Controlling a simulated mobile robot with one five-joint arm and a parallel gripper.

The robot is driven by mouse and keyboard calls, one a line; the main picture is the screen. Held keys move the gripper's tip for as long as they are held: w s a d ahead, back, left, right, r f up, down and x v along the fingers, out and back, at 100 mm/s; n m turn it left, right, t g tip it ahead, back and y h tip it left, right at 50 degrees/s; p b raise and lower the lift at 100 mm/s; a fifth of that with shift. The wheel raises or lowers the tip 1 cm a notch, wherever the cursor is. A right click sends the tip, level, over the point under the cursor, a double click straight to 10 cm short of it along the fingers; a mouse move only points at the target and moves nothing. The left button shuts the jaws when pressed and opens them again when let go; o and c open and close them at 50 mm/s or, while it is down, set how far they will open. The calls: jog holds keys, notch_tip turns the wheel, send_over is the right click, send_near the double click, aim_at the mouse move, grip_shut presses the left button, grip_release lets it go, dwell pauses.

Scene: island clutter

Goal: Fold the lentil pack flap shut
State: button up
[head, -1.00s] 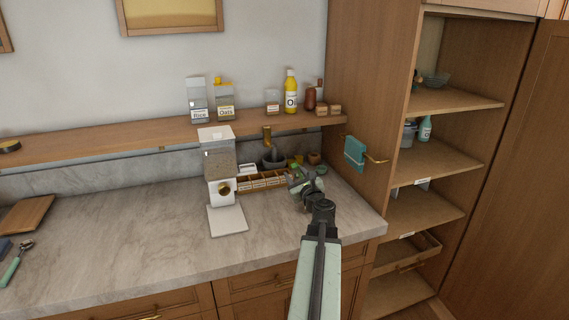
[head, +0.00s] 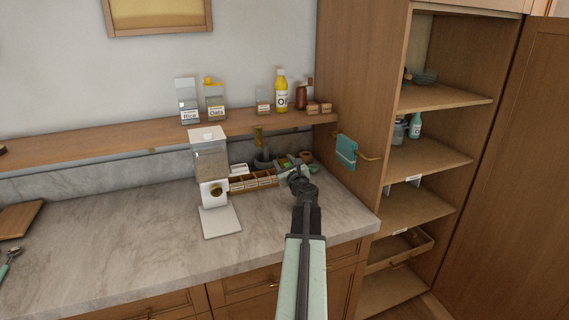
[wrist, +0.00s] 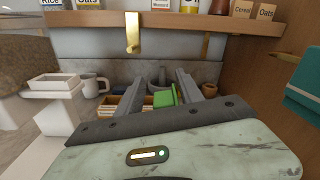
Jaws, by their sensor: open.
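My gripper (head: 287,170) reaches over the back right of the marble counter. In the wrist view my gripper (wrist: 160,84) has its two fingers spread apart. A bright green object (wrist: 164,96) shows between and beyond the fingers, partly hidden by my gripper body. I cannot tell whether it is the lentil pack, and no lentil label or flap can be read. I see nothing held between the fingers.
A wooden divided box (head: 254,181) and a grain dispenser (head: 211,165) stand left of my gripper. A shelf (head: 150,145) with jars and bottles runs above. A teal towel (head: 346,152) hangs at right.

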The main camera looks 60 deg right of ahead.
grip_shut()
jog(key=shift+s, duration=0.1)
dwell(1.2)
